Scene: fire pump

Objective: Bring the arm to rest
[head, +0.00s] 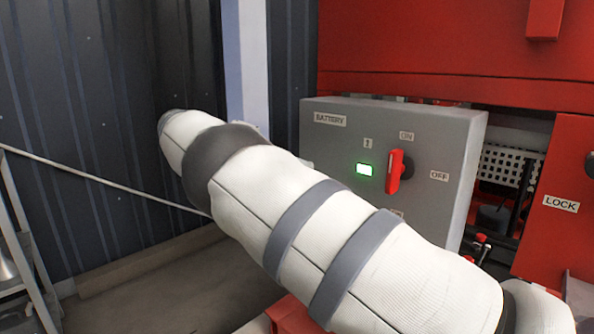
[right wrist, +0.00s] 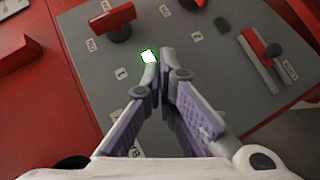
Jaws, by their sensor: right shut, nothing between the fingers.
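My right arm (head: 330,235) crosses the head view from lower right to upper left, in front of the grey battery box (head: 455,120). Its gripper is hidden behind the arm there. In the right wrist view my right gripper (right wrist: 159,72) is shut and empty, its fingertips overlapping the box face near the lit green lamp (right wrist: 148,56). I cannot tell whether they touch the box. The red rotary switch (head: 395,172) stands upright toward the ON label, and the green lamp (head: 364,169) beside it is lit. My left gripper is not in view.
A second red handle (right wrist: 264,48) shows on the box in the right wrist view. Red pump housing (head: 430,50) stands above and behind the box, with a red LOCK panel (head: 545,230) at right. A metal stand (head: 22,255) is at far left. Floor shows left of the arm.

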